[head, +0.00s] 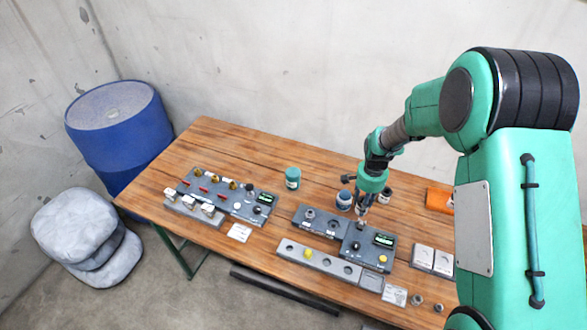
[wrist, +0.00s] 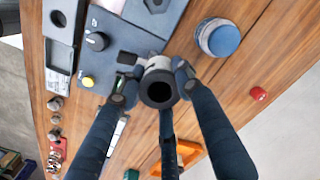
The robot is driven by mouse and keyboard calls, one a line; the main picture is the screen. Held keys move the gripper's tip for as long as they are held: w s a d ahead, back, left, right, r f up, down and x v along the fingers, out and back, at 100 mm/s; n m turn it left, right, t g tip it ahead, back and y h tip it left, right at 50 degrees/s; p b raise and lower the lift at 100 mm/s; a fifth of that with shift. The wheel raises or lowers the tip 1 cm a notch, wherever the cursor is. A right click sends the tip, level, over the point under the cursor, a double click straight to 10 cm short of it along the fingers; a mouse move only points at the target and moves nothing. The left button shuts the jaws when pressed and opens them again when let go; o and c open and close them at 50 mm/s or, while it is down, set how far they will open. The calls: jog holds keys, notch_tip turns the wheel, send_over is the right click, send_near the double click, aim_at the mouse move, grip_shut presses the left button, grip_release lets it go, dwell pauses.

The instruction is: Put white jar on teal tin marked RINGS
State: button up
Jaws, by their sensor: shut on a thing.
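A teal tin (head: 292,178) stands upright on the table behind the grey panels; its small label is too small to read. A white jar with a blue top (head: 344,200) stands just left of my gripper, and its blue top also shows in the wrist view (wrist: 220,39). My gripper (head: 362,213) points down over the back edge of the right panel. In the wrist view my gripper (wrist: 155,80) is shut on a pale grey hollow round part (wrist: 158,89) with a dark opening. The jar stands apart from the fingers.
The right panel (head: 367,250) has a display, knob and yellow button. A left panel (head: 240,204) carries several valves and switches. A dark tin (head: 385,194) and an orange box (head: 438,200) stand right of my gripper. Bare wood surrounds the teal tin.

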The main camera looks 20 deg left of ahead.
jog(key=s+a+r+p, duration=0.1)
jog(key=a+p, duration=0.1)
jog(key=a, duration=0.9)
jog(key=s+a+r+p, duration=0.2)
jog(key=a+p, duration=0.1)
jog(key=a, duration=0.8)
jog(key=shift+a+r+n, duration=0.25)
jog(key=shift+a+n, duration=0.05)
jog(key=shift+a, duration=0.1)
send_over(293, 172)
jog(key=shift+f+p, duration=0.3)
jog(key=shift+f, duration=0.45)
jog(key=shift+f, duration=1.7)
